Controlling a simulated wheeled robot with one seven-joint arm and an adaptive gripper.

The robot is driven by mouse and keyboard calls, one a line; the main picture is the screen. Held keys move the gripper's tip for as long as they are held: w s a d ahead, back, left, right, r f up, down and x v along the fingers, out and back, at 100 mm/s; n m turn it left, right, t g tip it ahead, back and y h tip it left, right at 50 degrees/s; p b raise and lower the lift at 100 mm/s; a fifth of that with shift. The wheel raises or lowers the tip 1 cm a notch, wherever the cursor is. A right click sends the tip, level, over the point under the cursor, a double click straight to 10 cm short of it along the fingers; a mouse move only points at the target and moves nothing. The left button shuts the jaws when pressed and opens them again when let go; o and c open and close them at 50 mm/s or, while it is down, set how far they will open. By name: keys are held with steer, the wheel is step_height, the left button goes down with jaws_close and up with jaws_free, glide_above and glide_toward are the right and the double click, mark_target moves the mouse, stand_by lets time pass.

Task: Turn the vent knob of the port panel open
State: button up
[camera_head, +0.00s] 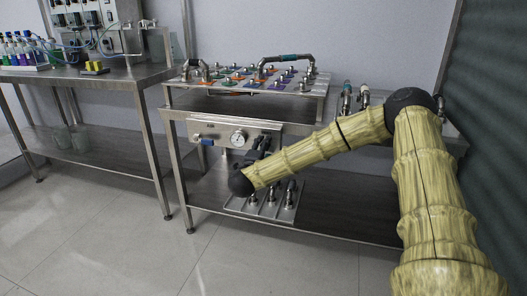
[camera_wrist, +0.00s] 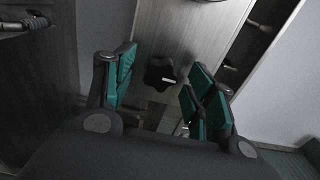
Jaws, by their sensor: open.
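The port panel (camera_head: 222,128) is a steel plate on the front of the middle bench, with a round white gauge (camera_head: 238,139) and a blue-handled part (camera_head: 206,142) at its left. In the wrist view a black lobed knob (camera_wrist: 160,75) with a white mark sits on a steel face (camera_wrist: 172,30); it looks like the vent knob.
A raised rack (camera_head: 318,82) with coloured plates and pipe handles stands on the bench. A plate with several fittings (camera_head: 285,208) lies on the lower shelf (camera_head: 335,215), below my gripper. Another bench (camera_head: 120,75) stands at left. The floor (camera_head: 110,235) in front is clear.

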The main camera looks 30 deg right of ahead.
steer(key=c, duration=1)
steer(key=shift+c, duration=0.2)
steer(key=shift+r+n+p, duration=0.2)
steer(key=shift+n+p, duration=0.2)
steer(key=shift+p, duration=0.3)
steer(key=shift+f+n+p, duration=0.15)
steer(key=shift+n+p, duration=4.65)
steer(key=shift+n, duration=1)
steer(key=shift+f+n+p, duration=0.1)
steer(key=shift+n+p, duration=4.7)
steer(key=shift+n, duration=1)
